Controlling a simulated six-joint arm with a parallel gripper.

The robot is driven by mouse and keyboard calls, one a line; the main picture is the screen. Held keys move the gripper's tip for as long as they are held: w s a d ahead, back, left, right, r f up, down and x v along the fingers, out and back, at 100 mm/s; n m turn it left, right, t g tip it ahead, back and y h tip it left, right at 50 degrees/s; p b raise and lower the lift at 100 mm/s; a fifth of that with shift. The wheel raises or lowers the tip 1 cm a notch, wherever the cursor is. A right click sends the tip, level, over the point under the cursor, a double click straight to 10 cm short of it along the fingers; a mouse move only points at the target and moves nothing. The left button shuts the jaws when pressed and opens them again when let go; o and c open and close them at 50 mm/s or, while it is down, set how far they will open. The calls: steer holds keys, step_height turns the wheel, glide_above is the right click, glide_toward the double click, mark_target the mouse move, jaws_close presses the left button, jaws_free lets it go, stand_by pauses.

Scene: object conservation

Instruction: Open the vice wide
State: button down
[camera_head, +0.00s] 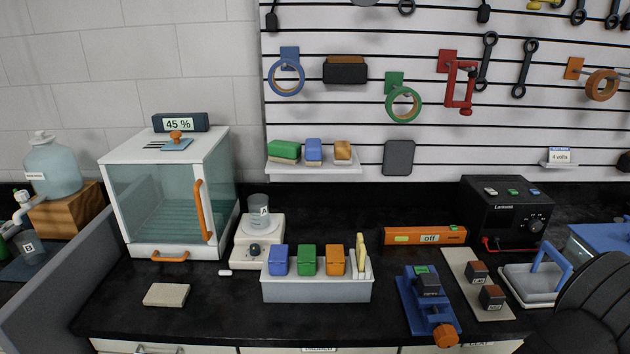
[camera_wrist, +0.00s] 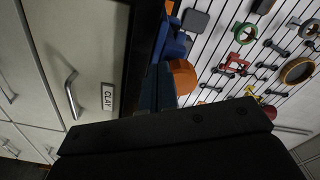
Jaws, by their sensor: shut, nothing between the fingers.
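The blue vice (camera_head: 412,304) stands near the front edge of the bench, right of centre, with an orange knob (camera_head: 446,335) at its front end. A dark grey labelled block (camera_head: 429,287) sits at its jaws; I cannot tell how far apart the jaws are. In the wrist view the orange knob (camera_wrist: 183,76) and blue vice body (camera_wrist: 172,42) show beyond my gripper (camera_wrist: 170,128), a dark shape across the lower picture. My gripper is shut and empty, apart from the knob. Its fingertips are not clear in the head view.
A grey bin (camera_head: 316,290) with coloured blocks stands left of the vice. A pale strip (camera_head: 468,268) with two small blocks and a tray (camera_head: 530,298) with a blue handle are to the right. An orange level (camera_head: 398,236) lies behind. My dark arm fills the lower right corner.

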steer(key=s, duration=0.4)
steer(key=shift+s, duration=0.1)
steer(key=w+a+r, duration=0.1)
steer(key=w+r, duration=0.2)
steer(key=w, duration=0.3)
steer(key=shift+a, duration=0.25)
stand_by(0.6)
steer(key=shift+d+r, duration=0.1)
steer(key=shift+d, duration=0.1)
stand_by(0.6)
steer(key=shift+f, duration=0.3)
steer(key=shift+d+f, duration=0.25)
steer(key=shift+f, duration=0.2)
steer(key=shift+f, duration=0.1)
